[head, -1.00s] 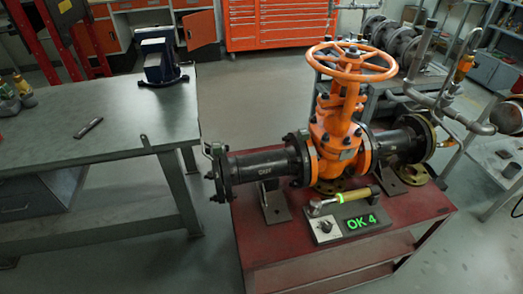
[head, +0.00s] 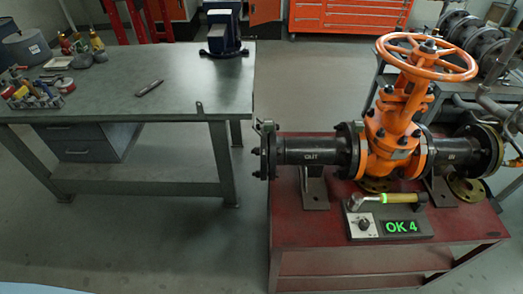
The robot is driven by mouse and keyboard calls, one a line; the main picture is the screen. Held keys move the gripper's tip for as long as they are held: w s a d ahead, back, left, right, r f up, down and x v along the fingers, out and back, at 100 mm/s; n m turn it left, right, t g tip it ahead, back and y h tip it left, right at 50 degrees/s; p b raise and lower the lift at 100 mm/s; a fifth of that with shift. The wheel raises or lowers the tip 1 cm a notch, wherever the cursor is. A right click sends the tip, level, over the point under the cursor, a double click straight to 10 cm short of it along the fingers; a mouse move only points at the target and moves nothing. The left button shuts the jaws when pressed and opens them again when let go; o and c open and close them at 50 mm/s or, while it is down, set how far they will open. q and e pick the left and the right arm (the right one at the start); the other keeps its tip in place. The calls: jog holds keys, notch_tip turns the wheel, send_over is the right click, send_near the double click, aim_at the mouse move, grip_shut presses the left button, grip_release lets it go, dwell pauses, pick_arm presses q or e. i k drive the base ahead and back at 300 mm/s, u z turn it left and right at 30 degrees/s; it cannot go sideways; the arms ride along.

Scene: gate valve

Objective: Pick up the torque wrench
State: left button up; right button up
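The torque wrench (head: 399,198) lies roughly level across the back of a grey tester box (head: 363,234) in the head view. It has a silver head at its left end, a yellowish handle with a bright green band, and a dark right end. The box has a dial on the left and a lit green display reading "OK 4". Both stand on the red cart (head: 315,233), in front of the orange gate valve (head: 387,145). Neither of my grippers is in view.
The valve's black pipes and orange handwheel (head: 427,57) rise behind the wrench. A grey-green workbench (head: 185,100) stands at the left with a vise (head: 224,30), a small dark bar and a tool caddy (head: 35,95). Open floor lies between bench and cart.

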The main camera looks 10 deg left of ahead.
aim_at(357, 198)
jog(key=z, duration=2.45)
jog(key=i, duration=2.55)
jog(key=u, duration=3.1)
